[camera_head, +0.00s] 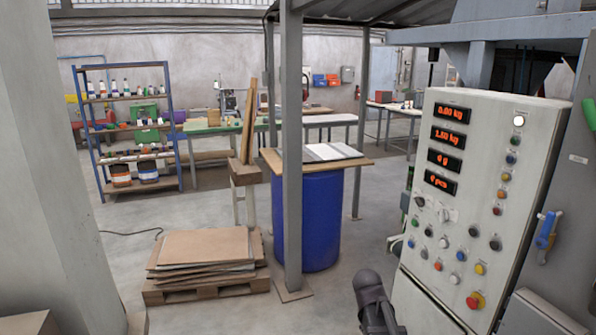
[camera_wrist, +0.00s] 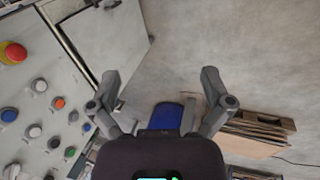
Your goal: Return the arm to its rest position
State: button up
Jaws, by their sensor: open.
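My gripper (camera_wrist: 158,98) shows in the wrist view with its two fingers spread wide apart and nothing between them. In the head view only a dark part of my arm (camera_head: 374,302) shows at the bottom, beside the control panel; the fingers cannot be made out there. The control panel (camera_head: 478,190) stands at the right, with red number displays, several knobs and buttons, and a red emergency button. Its buttons also show at the left of the wrist view (camera_wrist: 20,90), apart from my gripper.
A grey post (camera_head: 291,150) stands before a blue drum (camera_head: 322,220) with a board on top. A pallet (camera_head: 205,290) bears flat cardboard sheets. A shelf rack (camera_head: 180,150) and tables are farther back. Open floor lies between the drum and the panel.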

jog(key=s+a+m+y, duration=0.2)
jog(key=s+a, duration=0.3)
jog(key=s, duration=0.5)
jog(key=shift+a+f+g+y, duration=0.2)
jog(key=shift+a+g+y, duration=0.2)
jog(key=shift+y, duration=0.2)
